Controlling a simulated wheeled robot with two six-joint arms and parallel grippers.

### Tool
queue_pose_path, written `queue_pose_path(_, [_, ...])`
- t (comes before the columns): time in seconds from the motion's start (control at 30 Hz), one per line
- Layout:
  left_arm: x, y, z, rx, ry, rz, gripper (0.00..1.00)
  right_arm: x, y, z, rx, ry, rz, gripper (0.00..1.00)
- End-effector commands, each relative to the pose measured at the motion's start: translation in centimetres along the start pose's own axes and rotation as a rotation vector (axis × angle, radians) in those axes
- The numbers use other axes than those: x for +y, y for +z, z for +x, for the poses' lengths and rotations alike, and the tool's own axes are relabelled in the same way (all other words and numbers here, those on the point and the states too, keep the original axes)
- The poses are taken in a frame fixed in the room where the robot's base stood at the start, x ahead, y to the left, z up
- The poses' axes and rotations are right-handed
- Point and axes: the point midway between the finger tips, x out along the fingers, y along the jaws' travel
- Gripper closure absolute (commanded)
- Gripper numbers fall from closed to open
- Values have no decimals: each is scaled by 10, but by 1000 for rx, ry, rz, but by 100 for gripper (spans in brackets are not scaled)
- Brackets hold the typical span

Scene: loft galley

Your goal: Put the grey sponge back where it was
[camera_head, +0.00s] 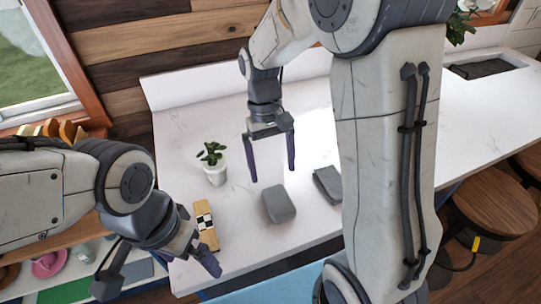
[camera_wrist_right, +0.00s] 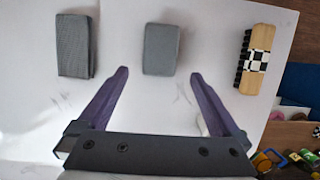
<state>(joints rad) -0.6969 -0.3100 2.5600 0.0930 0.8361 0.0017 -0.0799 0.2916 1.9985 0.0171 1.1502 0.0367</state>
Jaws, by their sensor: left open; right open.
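The grey sponge (camera_head: 279,204) is a rounded light-grey block lying on the white counter (camera_head: 300,236). It shows at top middle in the right wrist view (camera_wrist_right: 161,48). My right gripper (camera_head: 272,174) is open and empty, pointing down above the counter, near the sponge. In the wrist view its fingertips (camera_wrist_right: 160,73) spread on either side of the sponge's near end, with no visible grip. My left gripper (camera_head: 158,270) is open and empty at the lower left, by the counter's edge. I cannot tell where the sponge was before.
A darker grey folded block (camera_head: 328,184) lies right of the sponge, partly behind my arm; it also shows in the wrist view (camera_wrist_right: 75,46). A wooden brush with a checkered band (camera_head: 206,226) lies left. A potted plant (camera_head: 214,168) stands behind. Stools (camera_head: 490,215) stand at right.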

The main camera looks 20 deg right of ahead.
Motion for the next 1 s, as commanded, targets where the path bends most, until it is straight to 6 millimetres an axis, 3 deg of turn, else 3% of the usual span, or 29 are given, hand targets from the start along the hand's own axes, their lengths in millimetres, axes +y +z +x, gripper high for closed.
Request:
queue_pose_path(0.23, [0, 0, 5, 0, 0, 0, 0, 0, 0, -31, 0, 0, 0, 0])
queue_pose_path(0.63, [0, 0, 5, 0, 0, 0, 0, 0, 0, -36, -1, 0, 0, 0])
queue_pose_path(0.83, [0, 0, 2, 0, 0, 0, 0, 0, 1, -23, -4, 0, 0, 0])
queue_pose_path(1.0, [0, 0, -3, 0, 0, 0, 0, 0, 2, 6, -9, 0, 0, 0])
